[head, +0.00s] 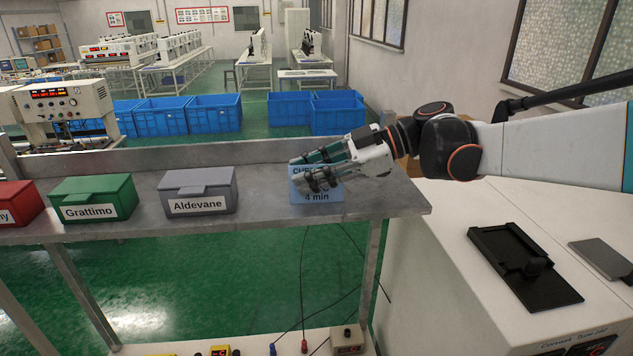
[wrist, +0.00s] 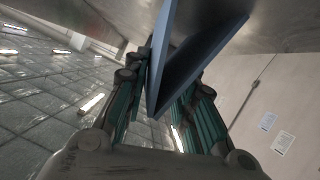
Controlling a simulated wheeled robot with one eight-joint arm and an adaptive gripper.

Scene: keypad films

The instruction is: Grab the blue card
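The blue card (head: 318,210) stands at the right end of the grey metal shelf, with dark text including "4 min" on its front. My gripper (head: 317,167) reaches in from the right at its upper part and covers some of the text. In the wrist view the blue card (wrist: 205,55) looks like a folded sheet with a V-shaped edge between the two dark green fingers of my gripper (wrist: 165,95). The card hides part of the right finger. Whether both fingers press on the card is not clear.
A grey box labelled Aldevane (head: 198,190), a green box labelled Grattimo (head: 92,197) and a red box (head: 18,205) stand left on the shelf (head: 255,190). A white machine (head: 440,270) with a black holder (head: 522,266) is at the right.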

